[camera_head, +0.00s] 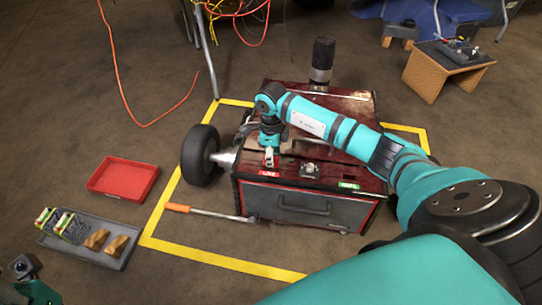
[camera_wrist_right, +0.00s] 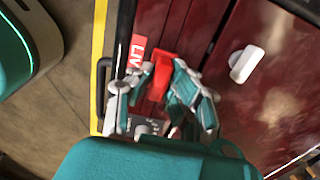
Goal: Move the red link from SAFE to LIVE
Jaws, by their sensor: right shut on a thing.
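My right gripper (camera_head: 269,158) points down at the front left of the dark red cabinet top, just behind the red LIVE label (camera_head: 268,173). In the right wrist view my right gripper (camera_wrist_right: 163,82) is shut on the red link (camera_wrist_right: 161,72), close beside the LIVE label (camera_wrist_right: 138,50). Whether the link touches a seat under it is hidden. The green SAFE label (camera_head: 348,186) is at the cabinet's front right, with no red link seen there. Only a part of my left arm shows at the lower left; its fingers are out of view.
A small grey fitting (camera_head: 310,170) stands between the labels. A black cylinder (camera_head: 321,62) rises at the back of the cabinet (camera_head: 300,205). A wheel (camera_head: 201,155) is at its left. An orange-handled bar (camera_head: 210,213), a red tray (camera_head: 123,179) and a grey tray (camera_head: 107,259) lie left.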

